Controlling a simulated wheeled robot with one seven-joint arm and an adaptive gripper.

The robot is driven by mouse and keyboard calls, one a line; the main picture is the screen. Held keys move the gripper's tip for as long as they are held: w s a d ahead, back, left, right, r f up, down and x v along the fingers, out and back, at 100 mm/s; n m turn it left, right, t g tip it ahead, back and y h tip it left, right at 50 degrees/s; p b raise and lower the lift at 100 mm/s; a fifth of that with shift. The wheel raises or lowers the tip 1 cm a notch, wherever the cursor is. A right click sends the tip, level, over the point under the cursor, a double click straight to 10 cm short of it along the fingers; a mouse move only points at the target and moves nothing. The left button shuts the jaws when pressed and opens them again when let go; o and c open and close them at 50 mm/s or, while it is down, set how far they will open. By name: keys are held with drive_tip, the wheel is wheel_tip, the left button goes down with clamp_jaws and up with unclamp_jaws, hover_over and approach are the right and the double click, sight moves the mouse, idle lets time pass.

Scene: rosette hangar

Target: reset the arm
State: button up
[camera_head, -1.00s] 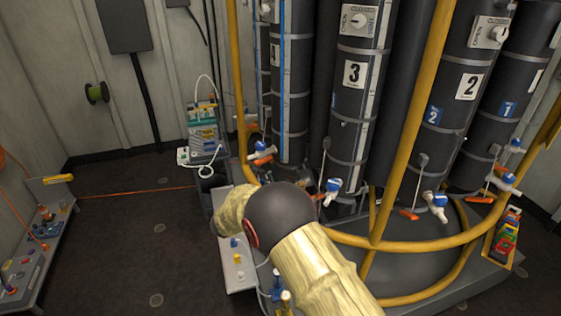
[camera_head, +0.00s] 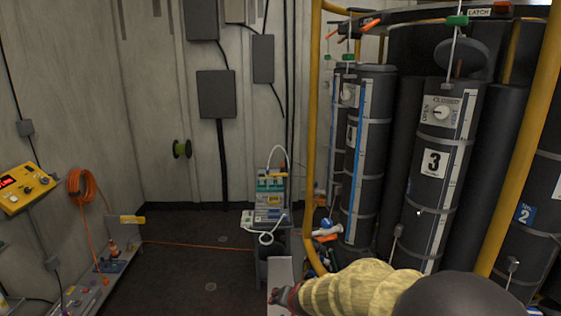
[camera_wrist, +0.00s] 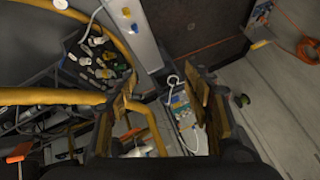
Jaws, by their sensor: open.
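My arm, in a yellow sleeve with a dark round joint, reaches in from the bottom right of the head view. In the wrist view my gripper (camera_wrist: 163,103) shows two fingers spread wide apart. It is open and nothing is held between the fingers. A teal and white device (camera_wrist: 181,110) shows beyond the gap.
Tall dark cylinders (camera_head: 432,165) and yellow rails (camera_head: 313,130) stand close on the right. The teal device (camera_head: 270,195) stands behind the gripper. An orange cable (camera_head: 190,245) crosses the floor (camera_head: 185,270), which is mostly clear at left. A bench (camera_head: 95,285) stands far left.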

drive_tip(key=s+d+r+n+g+h, duration=0.15)
drive_tip(key=s+d+r, duration=0.25)
drive_tip(key=s, duration=0.7)
drive_tip(key=s+d+r+n+g, duration=0.15)
drive_tip(key=s+d+r, duration=0.3)
drive_tip(key=s, duration=0.65)
drive_tip(key=s+d+r+n+g, duration=0.1)
drive_tip(key=s+d+r+g, duration=0.3)
drive_tip(key=s, duration=0.7)
drive_tip(key=s+d+r+t, duration=0.2)
drive_tip(key=d+r+t, duration=0.2)
drive_tip(key=r+t, duration=0.1)
drive_tip(key=shift+s+d+r+m+h, duration=0.25)
drive_tip(key=shift+d+r+m+h, duration=0.05)
drive_tip(key=shift+d+h, duration=0.15)
drive_tip(key=shift+c, duration=0.2)
